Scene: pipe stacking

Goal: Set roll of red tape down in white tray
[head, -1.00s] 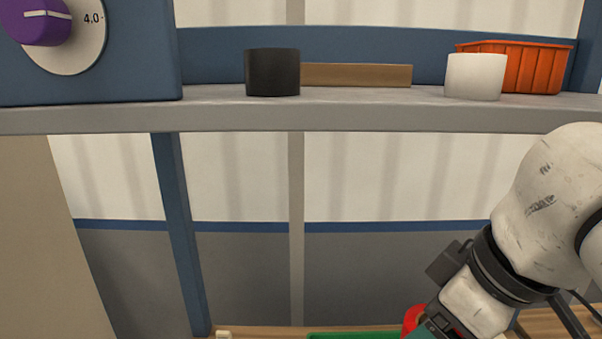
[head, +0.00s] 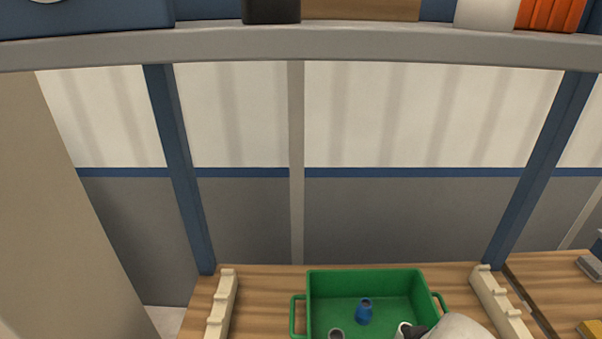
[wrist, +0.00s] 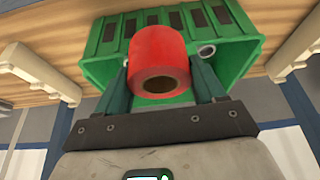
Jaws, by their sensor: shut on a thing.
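The roll of red tape (wrist: 156,50) is held between the two teal fingers of my gripper (wrist: 160,75) in the wrist view. Its open end, with a brown core, faces the camera. The roll shows in front of a green tray (wrist: 97,72), but I cannot tell how high above it. In the head view, the roll and my gripper are out of sight; only a pale part of my arm shows at the bottom right. No white tray is visible in either view.
The green tray (head: 365,277) stands on a wooden bench (head: 262,287) and holds a blue pipe piece (head: 364,312) and a grey one (head: 337,333). Cream notched racks (head: 222,305) and (head: 503,305) flank it. A grey shelf (head: 300,42) runs above.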

